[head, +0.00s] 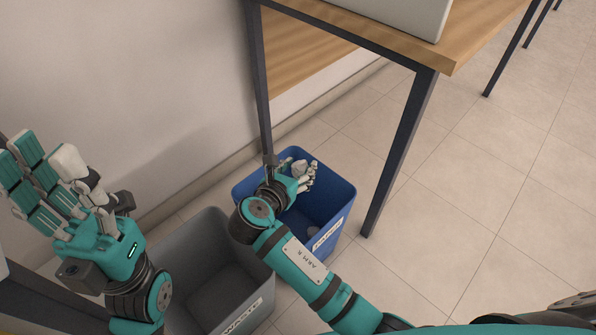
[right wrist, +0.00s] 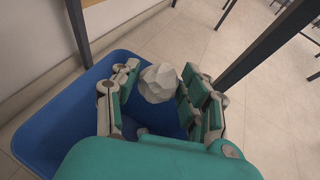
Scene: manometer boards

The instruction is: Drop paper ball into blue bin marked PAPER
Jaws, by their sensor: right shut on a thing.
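The paper ball (head: 300,167) is a crumpled off-white lump. In the right wrist view the ball (right wrist: 157,83) sits between the fingers of my right gripper (right wrist: 160,95). My right gripper (head: 296,177) is shut on it, over the blue bin's opening. The blue bin (head: 342,212) stands on the floor under the table edge; its white label is partly hidden by my right arm. Its blue inside (right wrist: 42,125) shows below the ball in the right wrist view. My left gripper (head: 45,180) is raised at the left with its fingers spread open, apart from the bins.
A grey bin (head: 218,222) with a WASTE label stands left of the blue bin. A wooden table (head: 480,35) with dark metal legs rises behind; one leg (head: 402,150) stands right of the blue bin. Tiled floor at the right is clear.

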